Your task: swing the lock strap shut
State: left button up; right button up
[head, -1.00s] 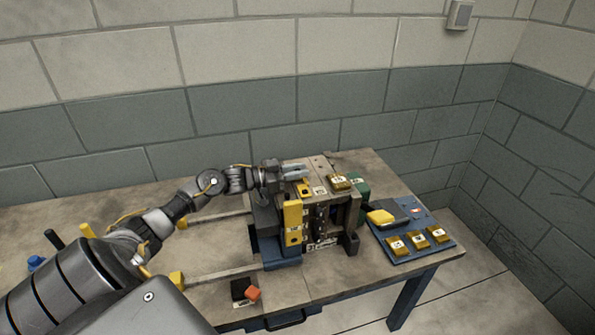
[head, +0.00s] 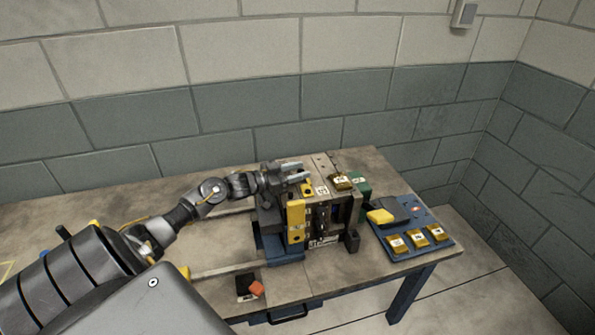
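The mould (head: 332,215) is a grey block standing on the bench. A yellow lock strap (head: 296,221) stands upright along the left part of its front face. My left gripper (head: 303,171) is above the mould's top left, behind the strap's upper end. Its two pale fingers point right and are apart, with nothing seen between them. A small yellow piece (head: 307,189) sits on the mould top just below the fingers. I cannot tell whether the gripper touches it. My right gripper is not in view.
A blue board (head: 421,250) at the bench's right end bears several brass tagged blocks (head: 397,243) and a yellow-and-black item (head: 381,215). A brass block (head: 341,182) and a green piece (head: 363,187) are near the mould's top right. An orange piece (head: 256,289) lies near the front edge.

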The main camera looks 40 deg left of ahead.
pick_arm(q)
jog(key=shift+s+f, duration=0.1)
jog(key=shift+s, duration=0.1)
jog(key=b+v, duration=0.2)
jog(key=v, duration=0.8)
jog(key=shift+s+a, duration=0.15)
jog(key=shift+s, duration=0.05)
